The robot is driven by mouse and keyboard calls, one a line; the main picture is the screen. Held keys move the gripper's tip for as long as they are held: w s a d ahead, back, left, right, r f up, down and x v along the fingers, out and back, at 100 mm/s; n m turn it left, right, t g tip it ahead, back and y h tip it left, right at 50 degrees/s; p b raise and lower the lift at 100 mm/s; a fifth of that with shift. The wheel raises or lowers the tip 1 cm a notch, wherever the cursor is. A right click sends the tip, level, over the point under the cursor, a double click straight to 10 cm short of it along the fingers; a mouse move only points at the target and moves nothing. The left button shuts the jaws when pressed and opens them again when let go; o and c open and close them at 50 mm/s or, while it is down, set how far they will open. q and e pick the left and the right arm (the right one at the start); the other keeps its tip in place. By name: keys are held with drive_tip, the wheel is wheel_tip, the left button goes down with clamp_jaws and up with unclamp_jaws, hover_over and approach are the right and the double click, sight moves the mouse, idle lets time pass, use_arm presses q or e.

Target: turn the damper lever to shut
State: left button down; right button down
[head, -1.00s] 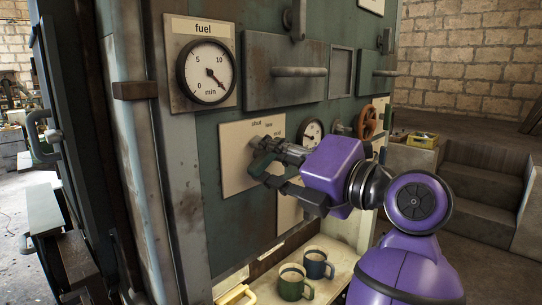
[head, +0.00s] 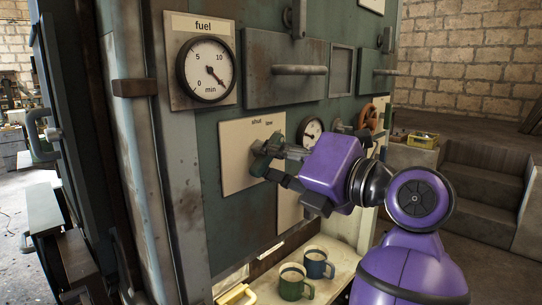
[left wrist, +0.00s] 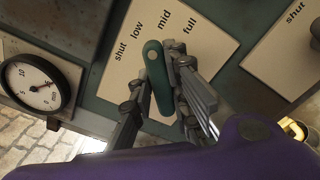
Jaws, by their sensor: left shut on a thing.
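The damper lever is a dark green handle (left wrist: 157,80) on a cream plate (left wrist: 104,64) marked shut, low, mid and full. In the left wrist view, its upper end lies below the low and mid labels; I cannot tell its exact setting. My left gripper (left wrist: 157,108) is shut on the lever, with one finger along each side. There the shut and low labels show above the lever. My right gripper is not in view.
A smaller gauge (head: 312,132) and a brown handwheel (head: 368,119) are to the right. A green mug (head: 293,283) and a blue mug (head: 317,264) stand on the shelf below.

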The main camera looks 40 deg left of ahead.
use_arm(q)
drive_tip(key=n+b, duration=0.1)
drive_tip(key=n, duration=0.4)
drive_tip(key=shift+f+n+b, duration=0.1)
drive_tip(key=shift+n+b, duration=0.2)
drive_tip(key=shift+b, duration=0.1)
drive_tip(key=n+b, duration=0.1)
drive_tip(key=n, duration=0.1)
drive_tip(key=shift+n, duration=0.3)
drive_tip(key=shift+n+b, duration=0.4)
drive_tip(key=shift+n, duration=0.3)
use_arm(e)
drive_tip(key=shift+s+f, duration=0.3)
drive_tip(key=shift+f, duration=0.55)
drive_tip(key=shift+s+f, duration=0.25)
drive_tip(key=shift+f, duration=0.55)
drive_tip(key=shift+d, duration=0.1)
use_arm(q)
drive_tip(key=c, duration=1.7)
unclamp_jaws()
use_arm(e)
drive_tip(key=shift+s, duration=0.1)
use_arm(q)
drive_tip(key=shift+d, duration=0.1)
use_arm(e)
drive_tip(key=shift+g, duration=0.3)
